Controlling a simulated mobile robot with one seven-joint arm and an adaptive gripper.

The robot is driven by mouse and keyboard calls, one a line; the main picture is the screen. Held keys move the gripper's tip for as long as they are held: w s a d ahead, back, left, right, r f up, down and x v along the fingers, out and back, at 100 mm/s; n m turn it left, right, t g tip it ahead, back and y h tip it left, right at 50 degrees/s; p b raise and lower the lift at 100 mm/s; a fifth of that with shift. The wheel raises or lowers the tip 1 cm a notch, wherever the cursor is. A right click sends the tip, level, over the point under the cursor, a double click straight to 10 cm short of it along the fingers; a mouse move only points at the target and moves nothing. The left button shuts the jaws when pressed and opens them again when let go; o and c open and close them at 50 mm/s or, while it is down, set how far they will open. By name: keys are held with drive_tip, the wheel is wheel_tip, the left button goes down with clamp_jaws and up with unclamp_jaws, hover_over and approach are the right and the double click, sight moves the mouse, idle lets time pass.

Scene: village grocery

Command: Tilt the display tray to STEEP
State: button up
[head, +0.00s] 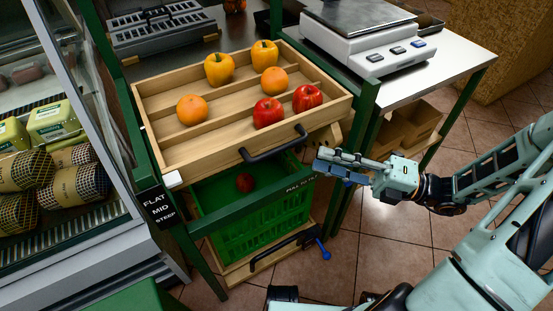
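The wooden display tray (207,163) stands in a green frame in the middle of the head view. It holds two yellow peppers (219,69), two oranges (192,110) and two red peppers or apples (268,113) between its slats. A dark bar handle (274,146) is on its front edge. A label reading FLAT, MID, STEEP (159,210) is on the left front post. A white tab (172,179) at the tray's front left corner sits above the label, near FLAT. My gripper (320,165) is right of the handle, apart from it, with nothing visibly held. Its finger gap is unclear.
A green crate (260,225) with a dark red round item is below the tray. A lower bar with a blue-ended clamp (322,250) sticks out beneath. A scale (365,40) stands on the right-hand table. A glass chiller (60,150) borders the left. Tiled floor is open at right.

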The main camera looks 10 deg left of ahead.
sight(281, 146)
drive_tip(key=b+x, duration=0.2)
drive_tip(key=x, duration=0.8)
drive_tip(key=shift+a, duration=0.3)
clamp_jaws()
